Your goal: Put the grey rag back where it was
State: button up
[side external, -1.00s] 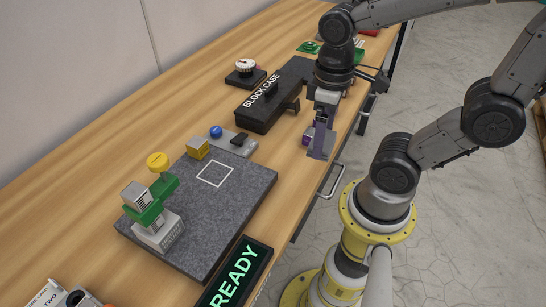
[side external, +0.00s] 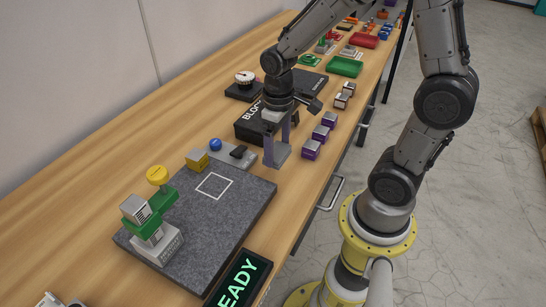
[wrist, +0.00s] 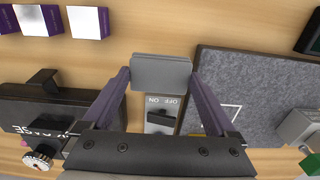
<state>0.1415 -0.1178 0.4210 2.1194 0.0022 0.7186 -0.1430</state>
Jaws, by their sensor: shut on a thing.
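The grey rag (side external: 281,154) looks like a folded, flat-faced grey piece. My gripper (side external: 278,147) is shut on it, with a purple finger on each side. In the wrist view the rag (wrist: 161,73) spans the gap between the fingertips of my gripper (wrist: 160,80). It appears held above the wooden table, between the granite bed and the purple-sided blocks. I cannot tell its exact height. The dark grey granite bed (side external: 240,205) lies to the left in the side view, with a white square outline on it.
The black block case (side external: 250,128) is behind my gripper. Purple-sided blocks (side external: 311,149) stand in a row to the right. A green-and-grey stack (side external: 150,225) stands on the bed; a READY display (side external: 241,280) is in front.

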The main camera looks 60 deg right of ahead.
jog(key=shift+w+d+f, duration=0.1)
jog(key=shift+w+f, duration=0.35)
jog(key=shift+f, duration=0.1)
jog(key=shift+w+f, duration=0.15)
jog(key=shift+f, duration=0.75)
jog(key=shift+w+f, duration=0.1)
jog(key=shift+f, duration=0.75)
jog(key=shift+f, duration=0.1)
jog(key=o, duration=1.2)
jog(key=shift+f, duration=0.1)
jog(key=shift+c, duration=0.2)
notch_tip(320, 180, up, 11)
jog(key=shift+r, duration=0.15)
jog(key=shift+s+r, duration=0.1)
jog(key=shift+r, duration=0.55)
jog(key=s+a+r+t, duration=0.4)
jog(key=s+r+t, duration=0.1)
jog(key=s, duration=0.7)
jog(key=shift+r+t, duration=0.3)
jog(key=shift+r, duration=0.4)
